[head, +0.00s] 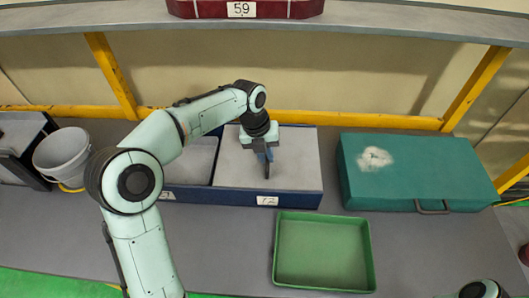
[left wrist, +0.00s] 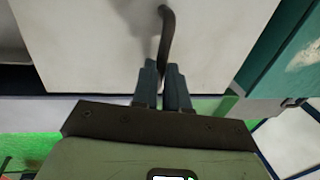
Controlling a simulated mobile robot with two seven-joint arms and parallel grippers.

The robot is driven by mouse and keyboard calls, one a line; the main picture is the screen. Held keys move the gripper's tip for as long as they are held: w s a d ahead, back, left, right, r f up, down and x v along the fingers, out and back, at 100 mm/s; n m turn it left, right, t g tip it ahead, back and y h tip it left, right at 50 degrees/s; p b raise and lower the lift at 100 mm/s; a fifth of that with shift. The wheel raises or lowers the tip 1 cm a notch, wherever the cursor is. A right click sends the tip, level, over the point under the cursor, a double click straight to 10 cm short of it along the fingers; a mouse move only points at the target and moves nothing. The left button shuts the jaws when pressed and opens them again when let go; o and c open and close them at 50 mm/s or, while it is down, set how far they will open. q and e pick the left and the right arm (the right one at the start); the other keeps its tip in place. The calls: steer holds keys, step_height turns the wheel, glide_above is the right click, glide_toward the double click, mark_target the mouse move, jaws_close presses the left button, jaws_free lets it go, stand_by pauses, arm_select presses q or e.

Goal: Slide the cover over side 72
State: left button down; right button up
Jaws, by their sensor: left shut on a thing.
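A blue box (head: 240,194) with two sides stands on the table, its right side labelled 72 (head: 267,200). A pale grey cover (head: 295,160) lies over the side 72; it fills the wrist view as a whitish panel (left wrist: 90,45). The left side (head: 200,160) looks open, with a grey inside; its label is partly hidden by my arm. My left gripper (head: 265,153) is over the cover, shut on its dark handle (head: 267,170). In the left wrist view, the curved handle (left wrist: 168,30) rises between the fingertips (left wrist: 163,80). My right gripper is out of view.
A green tray (head: 322,284) lies in front of the box. A teal case (head: 420,185) stands to the right, a grey bucket (head: 62,155) to the left. A red container labelled 59 (head: 300,8) sits on the shelf above. The table front left is clear.

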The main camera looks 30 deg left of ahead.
arm_select(q)
steer(key=shift+d, duration=0.15)
steer(key=c, duration=1.1)
jaws_free()
steer(key=shift+c, duration=0.2)
step_height(320, 180, up, 7)
steer(key=a+p, duration=0.1)
steer(key=shift+s+a+r, duration=0.15)
steer(key=shift+s, duration=0.1)
